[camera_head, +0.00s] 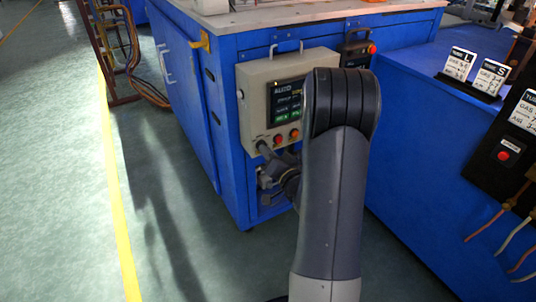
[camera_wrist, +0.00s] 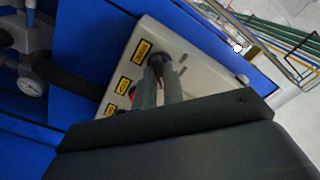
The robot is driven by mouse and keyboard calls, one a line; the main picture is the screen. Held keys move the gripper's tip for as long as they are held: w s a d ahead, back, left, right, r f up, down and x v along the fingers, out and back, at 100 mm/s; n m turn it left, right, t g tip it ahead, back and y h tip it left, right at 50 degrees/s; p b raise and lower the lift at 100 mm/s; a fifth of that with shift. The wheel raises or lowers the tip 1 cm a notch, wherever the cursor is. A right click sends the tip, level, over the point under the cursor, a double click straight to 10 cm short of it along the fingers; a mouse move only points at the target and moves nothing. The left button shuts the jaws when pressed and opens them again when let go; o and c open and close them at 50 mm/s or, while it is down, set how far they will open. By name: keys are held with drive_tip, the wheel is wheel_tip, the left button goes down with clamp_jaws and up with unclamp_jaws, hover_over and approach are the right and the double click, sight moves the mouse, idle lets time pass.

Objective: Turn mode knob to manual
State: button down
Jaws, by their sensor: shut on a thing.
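The beige control box (camera_head: 252,90) is fixed to the front of the blue cabinet. Its screen (camera_head: 286,105) reads AUTO. A row of controls runs along the lower part of its face, including a red button (camera_head: 280,139) and an orange-red one (camera_head: 293,134). My gripper (camera_head: 264,147) is at the left end of this row, where the mode knob is hidden. In the wrist view, my gripper's two grey fingers (camera_wrist: 160,70) are shut on the dark mode knob (camera_wrist: 155,60), beside a yellow label (camera_wrist: 142,49). The knob's pointing direction cannot be told.
A gauge (camera_wrist: 31,86) and pipework are beside the box in the wrist view. A black box with a red button (camera_head: 358,50) is right of the control box. A blue bench (camera_head: 425,140) stands at right. Green floor (camera_head: 60,180) is clear at left.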

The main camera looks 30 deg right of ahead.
drive_tip(key=shift+n+b, duration=3.65)
drive_tip(key=shift+n, duration=0.45)
drive_tip(key=c, duration=1.5)
unclamp_jaws()
drive_tip(key=shift+s, duration=0.1)
drive_tip(key=s+p, duration=0.2)
drive_tip(key=s, duration=0.8)
drive_tip(key=shift+s+d, duration=0.15)
drive_tip(key=shift+s, duration=0.15)
